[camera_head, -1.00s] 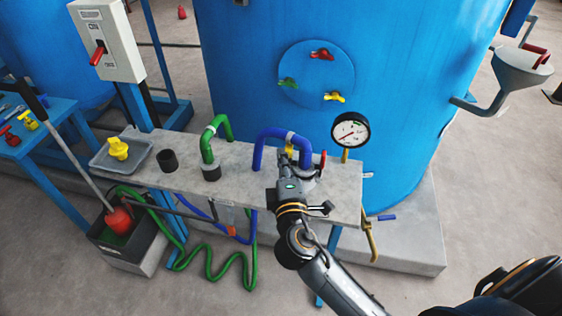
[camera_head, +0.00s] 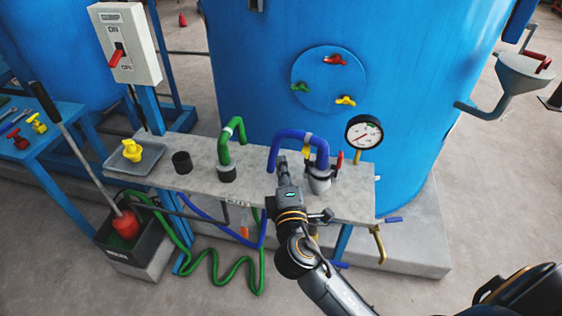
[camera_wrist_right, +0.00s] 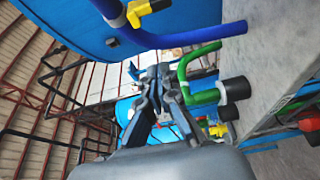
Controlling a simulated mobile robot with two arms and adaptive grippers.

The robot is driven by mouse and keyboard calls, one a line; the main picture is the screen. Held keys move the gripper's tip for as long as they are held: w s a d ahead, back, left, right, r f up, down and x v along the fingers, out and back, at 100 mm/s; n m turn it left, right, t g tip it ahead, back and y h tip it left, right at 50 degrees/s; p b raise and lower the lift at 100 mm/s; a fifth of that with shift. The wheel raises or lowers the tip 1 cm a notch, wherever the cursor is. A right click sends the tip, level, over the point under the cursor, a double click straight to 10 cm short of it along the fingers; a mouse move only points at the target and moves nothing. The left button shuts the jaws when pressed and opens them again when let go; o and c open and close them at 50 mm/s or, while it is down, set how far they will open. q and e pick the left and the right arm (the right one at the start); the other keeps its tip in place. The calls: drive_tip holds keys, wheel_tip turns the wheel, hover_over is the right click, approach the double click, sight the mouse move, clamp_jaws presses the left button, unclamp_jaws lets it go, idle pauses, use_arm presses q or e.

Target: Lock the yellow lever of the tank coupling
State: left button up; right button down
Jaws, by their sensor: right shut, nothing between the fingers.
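The tank coupling (camera_head: 319,184) is a grey fitting on the bench, where the blue hose (camera_head: 289,136) comes down. A yellow lever (camera_head: 307,153) shows on its left side, and a red lever (camera_head: 340,161) on its right. The yellow lever also shows at the top of the right wrist view (camera_wrist_right: 147,8), beside a white band on the blue hose. My right gripper (camera_head: 283,163) is shut and empty, just left of the yellow lever and apart from it. Its closed fingers show in the right wrist view (camera_wrist_right: 157,72). My left gripper is out of view.
A green hose (camera_head: 229,134) stands left of my gripper on the grey bench (camera_head: 200,150). A black socket (camera_head: 182,162) and a tray (camera_head: 150,165) with a yellow part are farther left. A pressure gauge (camera_head: 364,132) stands right of the coupling, before the blue tank (camera_head: 260,70).

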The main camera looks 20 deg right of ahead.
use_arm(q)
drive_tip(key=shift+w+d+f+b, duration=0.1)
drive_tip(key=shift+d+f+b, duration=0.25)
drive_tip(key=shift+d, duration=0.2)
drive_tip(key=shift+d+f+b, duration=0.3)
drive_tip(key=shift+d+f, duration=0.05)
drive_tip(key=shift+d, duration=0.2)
use_arm(e)
drive_tip(key=s, duration=0.6)
drive_tip(key=shift+s+a, duration=0.3)
drive_tip(key=shift+a, duration=0.05)
